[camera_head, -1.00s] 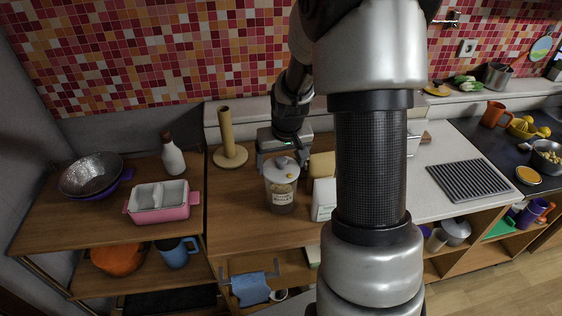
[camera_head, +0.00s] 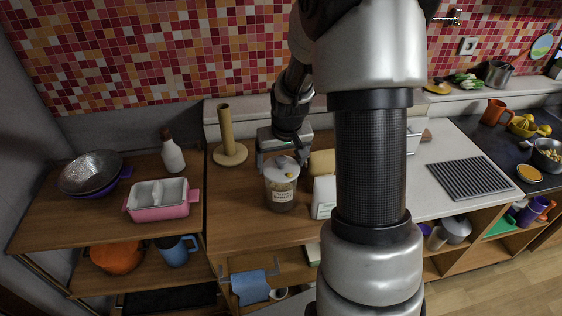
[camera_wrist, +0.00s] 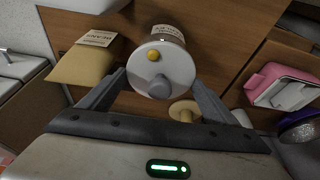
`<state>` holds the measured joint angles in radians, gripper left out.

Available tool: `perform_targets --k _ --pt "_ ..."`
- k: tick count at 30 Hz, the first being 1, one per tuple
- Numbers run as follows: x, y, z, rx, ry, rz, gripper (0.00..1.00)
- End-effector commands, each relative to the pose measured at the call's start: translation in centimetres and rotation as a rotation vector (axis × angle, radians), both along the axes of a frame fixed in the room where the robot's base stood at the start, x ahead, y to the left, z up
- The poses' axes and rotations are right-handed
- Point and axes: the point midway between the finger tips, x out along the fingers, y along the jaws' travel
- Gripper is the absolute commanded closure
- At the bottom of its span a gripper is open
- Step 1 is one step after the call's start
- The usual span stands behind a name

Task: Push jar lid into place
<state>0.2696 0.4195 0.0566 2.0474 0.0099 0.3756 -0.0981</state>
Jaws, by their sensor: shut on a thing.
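The clear labelled jar (camera_head: 281,197) stands upright on the wooden counter in the head view. Its white round lid (camera_head: 279,174) is on top, with a grey knob and a small yellow knob. In the wrist view the lid (camera_wrist: 166,72) hides most of the jar (camera_wrist: 165,34), and only part of its label shows. My gripper (camera_head: 282,163) is above the jar, its fingers pointing down. In the wrist view my gripper (camera_wrist: 160,84) has a finger on either side of the lid and is shut on it. I cannot tell whether the lid sits fully flush.
A wooden paper-towel stand (camera_head: 228,150) is behind left of the jar. A pink dish (camera_head: 160,205) and a white bottle (camera_head: 172,155) are further left. The counter in front is clear.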

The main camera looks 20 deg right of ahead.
Motion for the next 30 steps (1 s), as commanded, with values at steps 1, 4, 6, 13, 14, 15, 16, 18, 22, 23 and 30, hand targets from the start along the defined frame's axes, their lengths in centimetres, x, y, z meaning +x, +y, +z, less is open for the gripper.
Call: perform_targets --k 1,4,6,13,14,15,16,18,22,23,30 --pt "0.0 0.0 -0.2 0.0 0.0 0.0 0.39" --pt "0.0 0.0 -0.4 0.0 0.0 0.0 0.39" --pt "0.0 0.0 -0.5 0.0 0.0 0.0 0.39" --pt "0.0 0.0 -1.0 0.0 0.0 0.0 0.39" --pt "0.0 0.0 -1.1 0.0 0.0 0.0 0.39" --pt "0.0 0.0 -1.1 0.0 0.0 0.0 0.39" --pt "0.0 0.0 -1.2 0.0 0.0 0.0 0.39" --pt "0.0 0.0 -1.3 0.0 0.0 0.0 0.39" --pt "0.0 0.0 -1.4 0.0 0.0 0.0 0.08" --pt "0.0 0.0 -1.4 0.0 0.0 0.0 0.03" --pt "0.0 0.0 -1.3 0.0 0.0 0.0 0.0"
